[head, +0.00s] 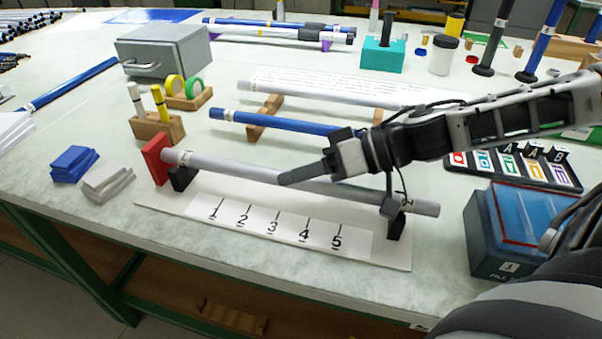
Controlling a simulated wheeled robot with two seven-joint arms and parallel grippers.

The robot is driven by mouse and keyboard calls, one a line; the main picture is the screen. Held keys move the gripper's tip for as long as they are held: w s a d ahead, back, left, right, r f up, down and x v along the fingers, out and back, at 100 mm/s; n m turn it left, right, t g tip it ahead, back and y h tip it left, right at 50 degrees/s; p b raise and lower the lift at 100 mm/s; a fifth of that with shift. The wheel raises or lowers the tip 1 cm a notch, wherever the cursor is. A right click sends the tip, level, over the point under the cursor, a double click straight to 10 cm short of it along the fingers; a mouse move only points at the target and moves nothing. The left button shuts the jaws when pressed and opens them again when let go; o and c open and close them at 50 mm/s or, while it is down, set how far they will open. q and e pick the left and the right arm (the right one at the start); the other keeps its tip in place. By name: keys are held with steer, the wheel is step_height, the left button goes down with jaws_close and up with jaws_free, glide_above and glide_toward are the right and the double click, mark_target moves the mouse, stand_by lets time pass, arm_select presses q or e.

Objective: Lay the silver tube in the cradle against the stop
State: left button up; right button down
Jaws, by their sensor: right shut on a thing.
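The silver tube (235,166) lies lengthwise along the cradle (390,250), a white base with a black support (182,178) at the left and another (397,226) at the right. Its left end is at the red stop (155,160); I cannot tell whether they touch. Its right end reaches past the right support. My right gripper (288,180) comes in from the right and is shut on the tube near its middle, hiding part of it. Whether the tube rests fully on both supports is unclear. My left gripper is out of view.
A blue tube (230,117) and a pale tube (300,88) lie on wooden rests behind the cradle. A blue-grey bin (490,235) stands at the right. Blue blocks (73,163) and grey blocks (106,183) lie at the left. A numbered strip (290,226) fronts the tube.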

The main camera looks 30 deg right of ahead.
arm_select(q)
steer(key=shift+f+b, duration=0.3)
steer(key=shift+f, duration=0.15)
arm_select(e)
steer(key=shift+w+a, duration=0.1)
steer(key=c, duration=1.1)
jaws_free()
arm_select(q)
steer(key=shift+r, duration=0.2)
